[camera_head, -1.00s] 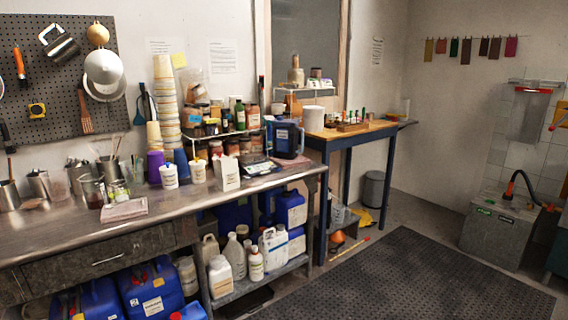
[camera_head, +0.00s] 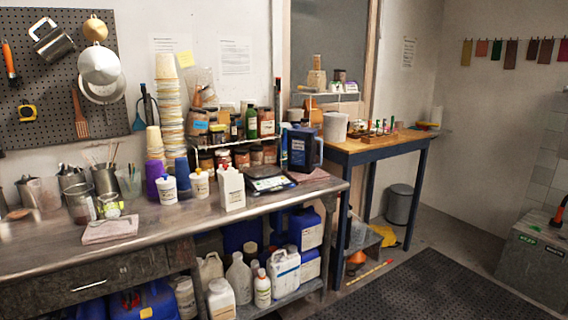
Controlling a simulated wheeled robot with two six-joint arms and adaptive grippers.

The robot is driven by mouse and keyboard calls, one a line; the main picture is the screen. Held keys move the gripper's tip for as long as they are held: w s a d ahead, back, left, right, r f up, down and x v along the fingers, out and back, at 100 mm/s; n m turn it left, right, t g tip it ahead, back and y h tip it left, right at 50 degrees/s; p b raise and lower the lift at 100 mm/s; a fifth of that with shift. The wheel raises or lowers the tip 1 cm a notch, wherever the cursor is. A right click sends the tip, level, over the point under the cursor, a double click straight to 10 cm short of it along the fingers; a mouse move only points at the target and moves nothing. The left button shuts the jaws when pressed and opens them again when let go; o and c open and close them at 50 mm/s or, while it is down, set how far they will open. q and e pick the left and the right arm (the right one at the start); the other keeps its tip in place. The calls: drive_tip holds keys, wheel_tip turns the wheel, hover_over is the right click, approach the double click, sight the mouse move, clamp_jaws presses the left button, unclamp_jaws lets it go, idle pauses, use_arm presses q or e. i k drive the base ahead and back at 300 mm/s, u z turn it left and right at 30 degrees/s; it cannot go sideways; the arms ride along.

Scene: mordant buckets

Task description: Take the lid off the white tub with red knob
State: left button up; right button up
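Two small white tubs stand side by side on the steel bench: one (camera_head: 167,190) with a blue-looking top, one (camera_head: 199,187) with a yellowish top. A larger plain white tub (camera_head: 335,128) stands on the wooden-topped table; no knob shows on it. Neither of my grippers is in view.
The steel bench (camera_head: 125,250) also holds a white bottle (camera_head: 231,190), a dark blue jug (camera_head: 302,152), a scale (camera_head: 268,180) and a folded cloth (camera_head: 110,229). Jars crowd the rack behind. A dark mat (camera_head: 430,290) covers clear floor on the right.

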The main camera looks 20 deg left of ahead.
sight(226, 168)
drive_tip(key=z, duration=0.2)
drive_tip(key=i, duration=1.5)
drive_tip(key=u, duration=0.45)
drive_tip(key=i, duration=0.95)
drive_tip(key=u, duration=0.75)
